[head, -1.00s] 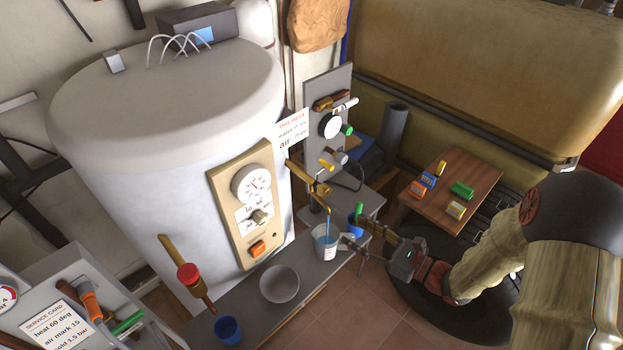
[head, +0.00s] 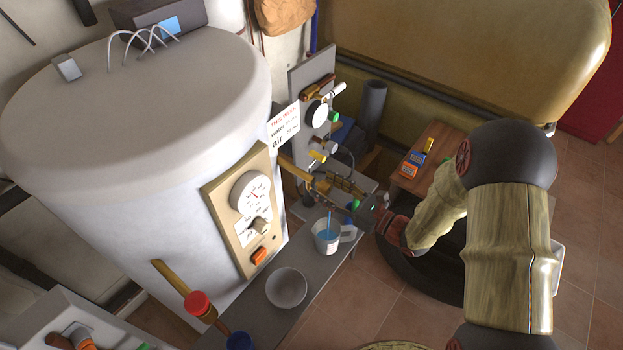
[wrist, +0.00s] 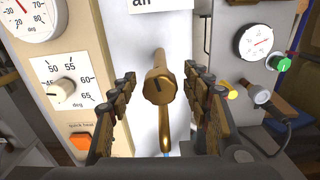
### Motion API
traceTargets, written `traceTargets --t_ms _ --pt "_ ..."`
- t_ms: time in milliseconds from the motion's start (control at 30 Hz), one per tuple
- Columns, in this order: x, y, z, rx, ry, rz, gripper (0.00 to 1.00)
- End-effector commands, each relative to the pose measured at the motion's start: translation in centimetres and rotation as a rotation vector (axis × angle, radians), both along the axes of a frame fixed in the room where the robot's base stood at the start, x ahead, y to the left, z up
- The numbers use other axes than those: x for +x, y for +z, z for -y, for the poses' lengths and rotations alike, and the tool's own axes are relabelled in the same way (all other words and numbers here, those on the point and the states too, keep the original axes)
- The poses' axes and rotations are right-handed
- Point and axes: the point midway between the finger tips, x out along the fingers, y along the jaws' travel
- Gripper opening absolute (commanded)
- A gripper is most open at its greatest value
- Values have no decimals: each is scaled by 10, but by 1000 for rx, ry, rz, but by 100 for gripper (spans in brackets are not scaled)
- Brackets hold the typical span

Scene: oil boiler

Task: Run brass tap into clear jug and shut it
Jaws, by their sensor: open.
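The brass tap (head: 318,188) sticks out from the white tank. A thin blue stream (wrist: 166,140) runs down from the spout. It also shows in the head view (head: 330,221), falling into the clear jug (head: 326,243), which stands upright on the grey bench with its handle to the right. The level inside is hard to read. My gripper (wrist: 160,84) is open, its fingers either side of the tap knob; contact cannot be told.
A grey bowl (head: 287,288) and a blue cup (head: 239,341) sit on the bench (head: 318,272) nearer the front. A red-capped valve (head: 198,303) juts from the tank. A gauge panel (head: 318,110) stands behind the tap. A wooden table (head: 408,180) is to the right.

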Motion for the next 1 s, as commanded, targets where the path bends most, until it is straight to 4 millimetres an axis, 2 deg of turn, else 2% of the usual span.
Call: traceTargets --t_ms 100,300,667,1000 --pt "12 0 -17 -2 5 3 49" --pt "25 0 -33 0 2 0 49" --pt "29 0 -37 -1 1 1 49" --pt "29 0 -37 -1 0 1 30"
